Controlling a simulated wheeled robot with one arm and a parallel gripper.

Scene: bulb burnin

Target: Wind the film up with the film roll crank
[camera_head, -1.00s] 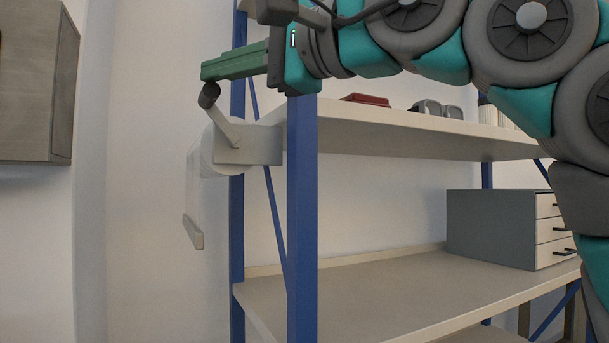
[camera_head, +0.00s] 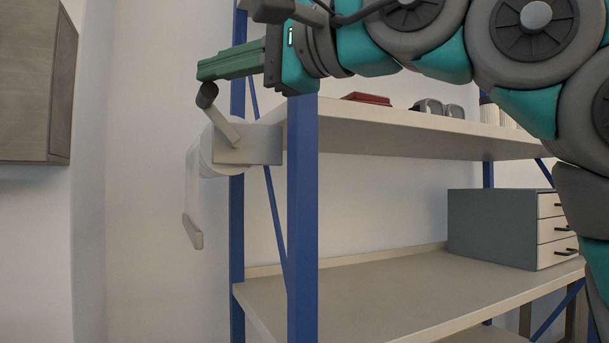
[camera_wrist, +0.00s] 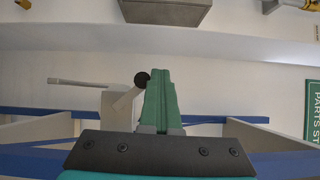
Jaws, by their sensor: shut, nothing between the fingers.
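The film roll crank (camera_head: 220,118) is a grey arm with a dark cylindrical knob, on a grey bracket fixed to the left side of the blue-posted shelf. The film roll (camera_head: 208,153) is pale and sits behind the bracket, with film hanging down to a light end bar (camera_head: 192,231). My gripper (camera_head: 200,75) has green fingers, shut and empty, pointing left just above the crank knob. In the wrist view the fingers (camera_wrist: 160,78) are together, and the dark knob (camera_wrist: 142,79) shows right beside their left edge. I cannot tell whether they touch it.
The shelf's upper board (camera_head: 400,128) holds a red item (camera_head: 367,98) and dark rounded items (camera_head: 437,107). A grey drawer unit (camera_head: 495,228) stands on the lower board. A grey wall cabinet (camera_head: 38,85) hangs at left. Free space lies left of the film.

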